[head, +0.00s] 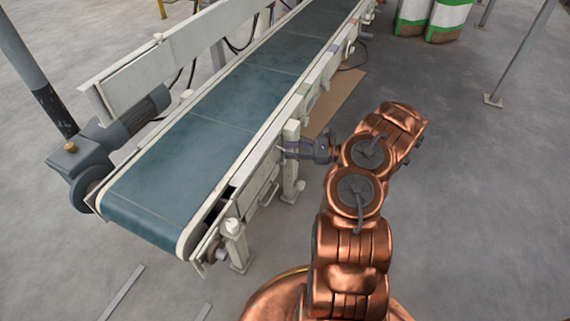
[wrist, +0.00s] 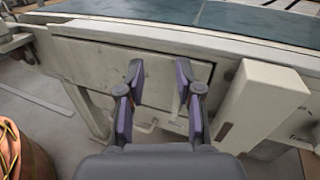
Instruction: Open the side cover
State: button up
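The side cover looks like the cream, scuffed panel (wrist: 95,62) set in the conveyor's side frame, filling the middle of the wrist view. In the head view the cover (head: 262,184) shows on the conveyor's near right side, with a small bar-like handle low on it. My gripper (wrist: 159,75) is open, its two purple-and-grey fingers spread in front of the panel with nothing between them. In the head view my gripper (head: 292,150) is beside the upright post at the conveyor's side. Whether the fingertips touch the panel is unclear.
The conveyor's green belt (head: 195,150) runs above the panel. A cream post (wrist: 262,105) stands close to the right of my gripper. A motor (head: 90,150) sits at the far left side. Green-and-white bags (head: 447,18) stand at the back right.

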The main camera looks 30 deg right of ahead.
aim_at(285, 161)
jog(key=s+d+f+m+t+h+b, duration=0.2)
jog(key=d+f, duration=0.3)
jog(key=f, duration=0.1)
jog(key=shift+b+x, duration=0.85)
jog(key=shift+x, duration=3.1)
jog(key=shift+s+a+f, duration=0.15)
grip_shut()
